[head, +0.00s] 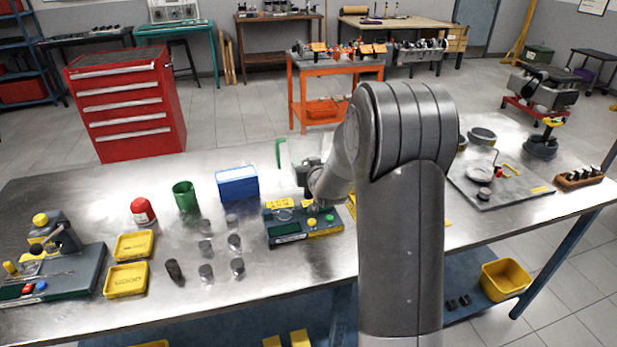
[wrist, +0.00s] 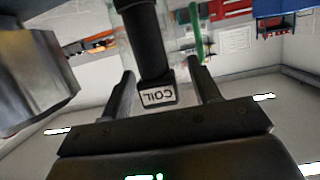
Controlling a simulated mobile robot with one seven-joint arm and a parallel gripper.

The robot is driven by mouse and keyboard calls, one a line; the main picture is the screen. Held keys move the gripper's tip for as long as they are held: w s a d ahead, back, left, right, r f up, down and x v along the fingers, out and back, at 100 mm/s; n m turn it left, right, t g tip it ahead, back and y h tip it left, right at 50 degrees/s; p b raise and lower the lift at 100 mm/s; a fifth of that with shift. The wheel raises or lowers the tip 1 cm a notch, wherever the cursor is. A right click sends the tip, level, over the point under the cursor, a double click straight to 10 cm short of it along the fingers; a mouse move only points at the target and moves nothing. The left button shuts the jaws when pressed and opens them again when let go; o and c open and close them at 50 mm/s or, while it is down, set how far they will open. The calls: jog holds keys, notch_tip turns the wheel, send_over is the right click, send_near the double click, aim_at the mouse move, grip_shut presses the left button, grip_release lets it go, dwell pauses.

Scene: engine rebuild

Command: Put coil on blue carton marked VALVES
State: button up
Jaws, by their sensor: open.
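The blue carton (head: 237,183) stands on the steel workbench, left of my arm in the head view. It has a white band along its top, and I cannot read a marking on it. In the wrist view the coil (wrist: 158,96) is a dark, long piece with a white label reading COIL. It lies between the two fingers of my gripper (wrist: 162,76), which are open, with a gap showing on the right side. In the head view my arm hides most of the gripper, and I cannot make out the coil there.
On the workbench (head: 60,190), a green cup (head: 185,196), a red-capped container (head: 143,211) and several grey cylinders (head: 206,248) stand near the carton. Yellow trays (head: 126,279) are at left. A tester with yellow and green knobs (head: 290,230) sits just right of the carton.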

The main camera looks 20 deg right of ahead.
jog(key=shift+c, duration=0.4)
jog(key=c, duration=1.1)
jog(key=shift+c, duration=0.2)
